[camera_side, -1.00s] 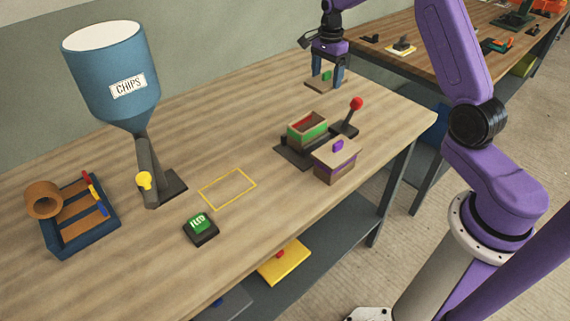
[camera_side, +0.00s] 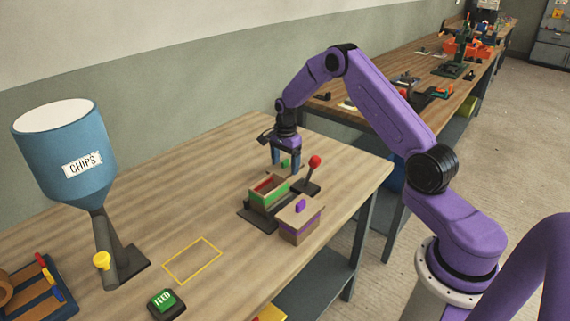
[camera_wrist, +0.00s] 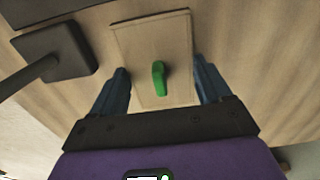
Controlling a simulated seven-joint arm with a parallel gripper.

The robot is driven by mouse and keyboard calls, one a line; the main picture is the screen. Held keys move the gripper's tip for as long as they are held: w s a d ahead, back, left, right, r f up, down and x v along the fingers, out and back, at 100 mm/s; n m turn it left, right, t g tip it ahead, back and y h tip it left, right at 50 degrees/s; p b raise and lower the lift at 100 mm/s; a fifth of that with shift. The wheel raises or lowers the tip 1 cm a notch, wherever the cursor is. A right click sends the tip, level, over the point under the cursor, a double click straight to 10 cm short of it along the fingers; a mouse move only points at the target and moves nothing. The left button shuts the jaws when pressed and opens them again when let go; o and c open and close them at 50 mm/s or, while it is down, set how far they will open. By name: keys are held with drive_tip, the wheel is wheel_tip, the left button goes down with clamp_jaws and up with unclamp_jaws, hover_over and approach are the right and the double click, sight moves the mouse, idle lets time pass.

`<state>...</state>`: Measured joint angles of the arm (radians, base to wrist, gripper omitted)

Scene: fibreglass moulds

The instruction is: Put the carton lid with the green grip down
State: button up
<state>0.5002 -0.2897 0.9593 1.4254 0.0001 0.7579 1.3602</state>
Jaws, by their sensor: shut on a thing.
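My gripper (camera_side: 285,160) is shut on the carton lid, a flat wooden plate (camera_wrist: 130,45) with a green grip (camera_wrist: 159,78), whose green also shows in the side view (camera_side: 285,163). The blue fingers stand on either side of the lid, with the grip between them. In the side view the lid is just behind an open carton with a green band (camera_side: 268,198) and largely hidden. I cannot tell whether it touches the table. The open carton has red inside and stands on a dark base.
A red-knobbed lever (camera_side: 314,162) stands close right of the gripper. A carton with a purple-gripped lid (camera_side: 299,220) is in front. A yellow outline (camera_side: 193,261), a FEED button (camera_side: 163,301) and a CHIPS hopper (camera_side: 66,150) are to the left. The table's back left is clear.

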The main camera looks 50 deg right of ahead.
drive_tip(key=shift+f, duration=0.2)
drive_tip(key=shift+f, duration=0.2)
drive_tip(key=o, duration=1)
drive_tip(key=shift+c, duration=0.2)
drive_tip(key=shift+r, duration=0.1)
